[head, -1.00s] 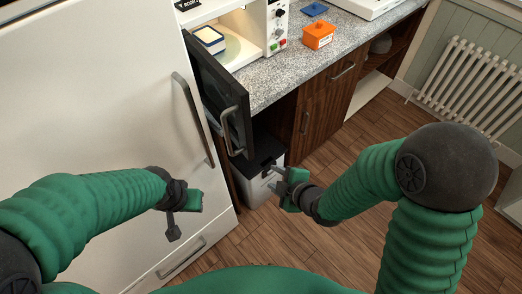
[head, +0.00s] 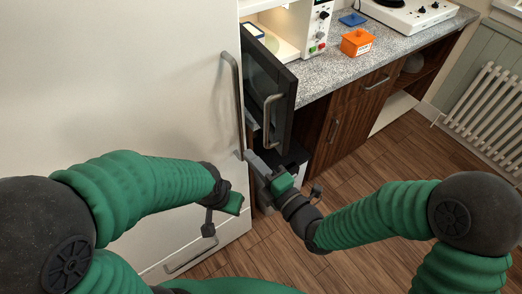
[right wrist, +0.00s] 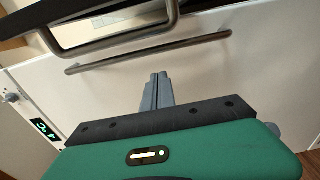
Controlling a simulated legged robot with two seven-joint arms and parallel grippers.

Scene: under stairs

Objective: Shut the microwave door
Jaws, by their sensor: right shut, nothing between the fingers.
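The white microwave (head: 316,27) stands on the counter with its dark door (head: 283,103) swung open towards me, beside the fridge front. The door's grey handle (head: 268,122) faces the fridge. My right gripper (head: 250,157) is shut and empty, low beside the fridge edge and below the door handle. In the right wrist view its closed fingertips (right wrist: 158,78) point towards the white fridge front, with the door's handle (right wrist: 108,42) above them. My left gripper (head: 209,230) hangs in front of the fridge, apart from the door; its finger opening is unclear.
The white fridge (head: 120,80) with its long vertical handle (head: 237,100) is close on the left. An orange box (head: 357,42) and a blue lid (head: 352,19) lie on the counter (head: 335,70). Wooden floor is open at right, before the radiator (head: 490,110).

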